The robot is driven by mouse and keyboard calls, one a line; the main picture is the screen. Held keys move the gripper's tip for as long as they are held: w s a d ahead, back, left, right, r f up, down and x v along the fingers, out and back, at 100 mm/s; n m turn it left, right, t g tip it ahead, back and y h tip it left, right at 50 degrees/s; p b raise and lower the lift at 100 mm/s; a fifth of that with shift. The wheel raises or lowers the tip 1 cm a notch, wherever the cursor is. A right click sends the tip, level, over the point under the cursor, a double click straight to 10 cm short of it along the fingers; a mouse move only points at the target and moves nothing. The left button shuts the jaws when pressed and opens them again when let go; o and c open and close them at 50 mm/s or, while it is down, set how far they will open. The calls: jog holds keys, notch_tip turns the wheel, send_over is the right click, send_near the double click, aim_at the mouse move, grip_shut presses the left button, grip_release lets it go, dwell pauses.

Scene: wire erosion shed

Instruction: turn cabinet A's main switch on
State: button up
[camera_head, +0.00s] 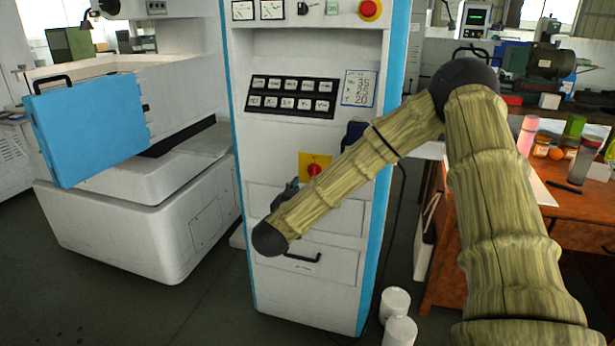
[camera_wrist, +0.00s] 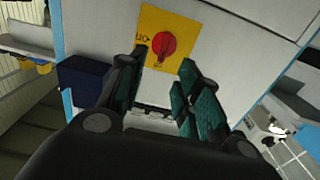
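The main switch is a red rotary knob (camera_head: 314,170) on a yellow plate (camera_head: 306,160), on the front of a tall white cabinet with blue edges (camera_head: 280,50). My arm partly covers the plate in the head view. In the wrist view the red knob (camera_wrist: 163,48) sits on the yellow plate (camera_wrist: 180,22), just beyond my fingertips. My gripper (camera_wrist: 160,70) is open, its two dark green-padded fingers apart, with nothing between them. The fingers point toward the knob and appear short of it. I cannot read from the frames whether the switch is on or off.
The cabinet has black button rows (camera_head: 292,97) and a red stop button (camera_head: 370,9) above, and a drawer handle (camera_head: 302,258) below. White cylinders (camera_head: 396,303) stand on the floor at its right. An orange-brown workbench (camera_head: 575,215) with bottles stands further right. A blue panel (camera_head: 90,130) juts out at left.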

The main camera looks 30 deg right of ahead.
aim_at(312, 173)
jog(key=x, duration=0.9)
jog(key=shift+w+d, duration=0.1)
jog(key=shift+w, duration=0.4)
